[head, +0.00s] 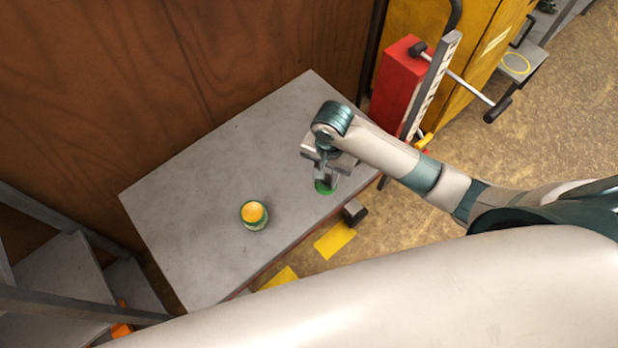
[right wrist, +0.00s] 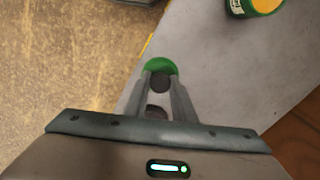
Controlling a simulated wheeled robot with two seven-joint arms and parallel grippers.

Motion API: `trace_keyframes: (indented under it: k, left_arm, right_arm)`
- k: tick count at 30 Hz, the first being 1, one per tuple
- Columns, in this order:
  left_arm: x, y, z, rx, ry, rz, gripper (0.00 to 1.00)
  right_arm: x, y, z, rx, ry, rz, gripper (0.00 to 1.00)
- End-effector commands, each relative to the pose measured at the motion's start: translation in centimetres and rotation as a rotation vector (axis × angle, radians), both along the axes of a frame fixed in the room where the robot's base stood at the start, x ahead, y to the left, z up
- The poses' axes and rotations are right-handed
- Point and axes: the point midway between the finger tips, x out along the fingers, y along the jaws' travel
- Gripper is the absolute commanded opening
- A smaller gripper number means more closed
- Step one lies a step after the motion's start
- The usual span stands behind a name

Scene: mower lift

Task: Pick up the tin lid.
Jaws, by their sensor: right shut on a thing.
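The tin lid (head: 324,187) is a small green disc at the right part of the grey table, partly hidden by my right gripper (head: 326,180). In the right wrist view the green lid (right wrist: 160,66) shows between and beyond the fingertips of my right gripper (right wrist: 161,80). The fingers are shut on the lid. I cannot tell whether it touches the table. A tin (head: 254,215) with a yellow-orange top and green band stands upright on the table to the left; its edge also shows in the right wrist view (right wrist: 254,6). My left gripper is not in view.
The grey table (head: 190,205) is mostly bare. A brown wooden panel (head: 90,90) stands behind it. A red box-like unit (head: 396,85) with a crank handle and a yellow cabinet (head: 440,60) stand at the back right. Grey steps (head: 60,275) are at the left.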

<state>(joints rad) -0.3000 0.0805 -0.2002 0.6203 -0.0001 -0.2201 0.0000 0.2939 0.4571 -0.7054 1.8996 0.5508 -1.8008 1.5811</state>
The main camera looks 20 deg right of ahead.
Motion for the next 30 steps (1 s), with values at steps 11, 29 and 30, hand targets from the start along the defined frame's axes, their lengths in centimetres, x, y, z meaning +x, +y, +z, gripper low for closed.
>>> trace_keyframes:
  k: [11, 29, 30]
  left_arm:
    - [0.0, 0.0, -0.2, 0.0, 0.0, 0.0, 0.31]
    - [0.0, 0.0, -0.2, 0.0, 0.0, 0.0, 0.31]
    - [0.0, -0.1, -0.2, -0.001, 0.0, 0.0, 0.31]
  right_arm:
    - [-1.1, -2.0, 1.4, 0.001, -0.001, 0.0, 0.0]
    - [-0.8, -1.8, 1.7, 0.001, -0.003, 0.01, 0.0]
    - [-0.6, -1.7, 2.0, 0.001, -0.004, 0.016, 0.0]
